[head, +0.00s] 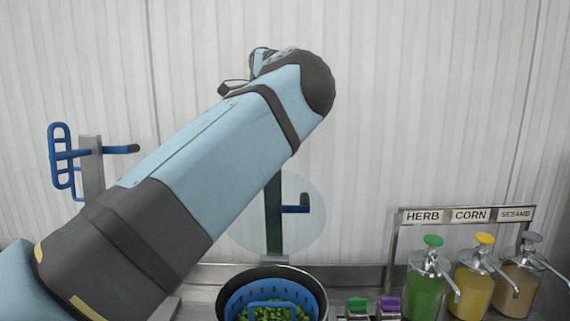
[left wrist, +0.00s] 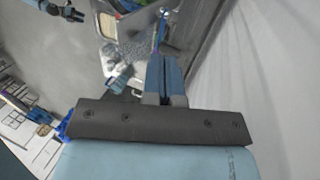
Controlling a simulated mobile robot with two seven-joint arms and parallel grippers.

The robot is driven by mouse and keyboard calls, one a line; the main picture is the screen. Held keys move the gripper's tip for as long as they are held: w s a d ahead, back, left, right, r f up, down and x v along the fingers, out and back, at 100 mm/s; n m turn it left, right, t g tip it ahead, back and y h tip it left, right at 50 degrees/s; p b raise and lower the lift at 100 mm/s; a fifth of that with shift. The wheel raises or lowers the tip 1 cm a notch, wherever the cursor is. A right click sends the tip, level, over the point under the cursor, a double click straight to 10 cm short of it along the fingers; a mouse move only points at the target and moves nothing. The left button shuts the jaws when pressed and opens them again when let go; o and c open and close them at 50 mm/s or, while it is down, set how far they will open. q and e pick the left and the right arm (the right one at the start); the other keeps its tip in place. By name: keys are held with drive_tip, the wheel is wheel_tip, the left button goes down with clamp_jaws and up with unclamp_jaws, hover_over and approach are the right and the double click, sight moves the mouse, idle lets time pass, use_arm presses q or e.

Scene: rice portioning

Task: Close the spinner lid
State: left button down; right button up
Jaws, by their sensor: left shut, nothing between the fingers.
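The spinner (head: 319,293) stands at the bottom centre of the head view, a dark round bowl with a blue basket full of green pieces. Its top is uncovered. The clear round lid (head: 308,232) stands upright behind the bowl by a dark post, with a blue handle (head: 295,208) on it. My left arm crosses in front of the lid's upper left part and hides it. My left gripper is mostly hidden behind the arm's far end, high above the bowl. Its fingers (left wrist: 164,60) show shut and empty in the left wrist view.
Green, yellow and tan pump bottles (head: 424,288) stand at the right under HERB, CORN and SESAME labels. Small green and purple items (head: 388,305) sit between them and the bowl. A grey post with blue handles (head: 92,165) stands at the left. A pale wall closes the back.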

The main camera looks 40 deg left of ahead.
use_arm(q)
drive_tip(key=b, duration=0.2)
approach(259, 191)
wheel_tip(259, 191, down, 4)
drive_tip(key=w+a, duration=0.2)
drive_tip(key=w, duration=0.1)
drive_tip(key=s+d, duration=0.1)
drive_tip(key=s+d+f, duration=0.1)
drive_tip(key=s, duration=0.1)
drive_tip(key=shift+s+p, duration=0.25)
drive_tip(key=shift+p, duration=0.05)
use_arm(e)
drive_tip(key=shift+s+f, duration=0.1)
drive_tip(key=shift+f, duration=0.5)
use_arm(q)
drive_tip(key=shift+s, duration=0.1)
use_arm(e)
drive_tip(key=shift+s+f, duration=0.1)
drive_tip(key=shift+f, duration=0.1)
